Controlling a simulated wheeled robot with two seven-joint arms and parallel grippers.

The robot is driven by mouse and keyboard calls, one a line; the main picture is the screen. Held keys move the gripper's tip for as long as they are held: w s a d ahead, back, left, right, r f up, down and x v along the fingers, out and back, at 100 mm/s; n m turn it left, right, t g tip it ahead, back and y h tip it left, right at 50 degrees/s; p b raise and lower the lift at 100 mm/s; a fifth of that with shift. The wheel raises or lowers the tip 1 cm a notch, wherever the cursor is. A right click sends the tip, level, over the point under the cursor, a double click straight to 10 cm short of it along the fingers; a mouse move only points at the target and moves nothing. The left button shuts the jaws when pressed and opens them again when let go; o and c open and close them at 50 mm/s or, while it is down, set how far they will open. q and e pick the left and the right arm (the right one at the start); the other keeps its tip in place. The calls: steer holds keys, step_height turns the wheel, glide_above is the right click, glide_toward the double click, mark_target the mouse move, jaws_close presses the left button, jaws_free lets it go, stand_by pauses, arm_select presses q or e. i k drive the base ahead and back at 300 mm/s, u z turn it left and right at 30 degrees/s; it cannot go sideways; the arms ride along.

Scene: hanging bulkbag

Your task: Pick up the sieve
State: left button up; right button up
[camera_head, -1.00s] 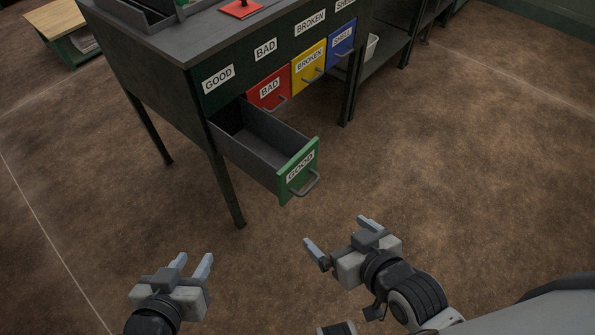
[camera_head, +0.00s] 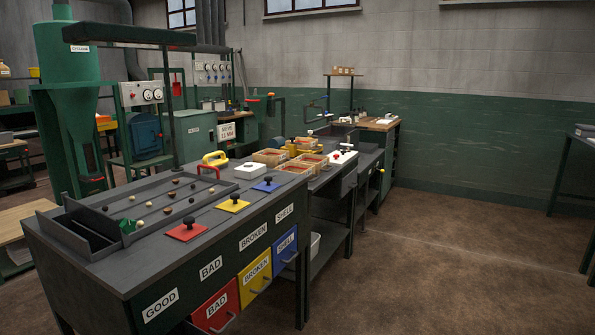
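Several shallow wood-framed trays with reddish insides stand near the middle of the line of benches; one is the front tray (camera_head: 295,167) and another is the left tray (camera_head: 268,158). I cannot tell at this size whether any of them is a sieve. Neither of my grippers is in the view, so their state is hidden.
A dark sorting bench (camera_head: 150,262) fills the lower left, with scattered small pieces, red, yellow and blue plates and labelled drawers. A green cyclone machine (camera_head: 68,95) stands behind. Open brown floor (camera_head: 440,260) lies to the right.

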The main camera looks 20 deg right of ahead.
mark_target(305, 145)
steer(key=z, duration=1)
steer(key=k, duration=1.3)
steer(key=z, duration=1)
steer(key=i, duration=4.45)
steer(key=u, duration=0.65)
steer(key=i, duration=2.2)
steer(key=u, duration=2.2)
steer(key=i, duration=1.3)
steer(key=u, duration=0.9)
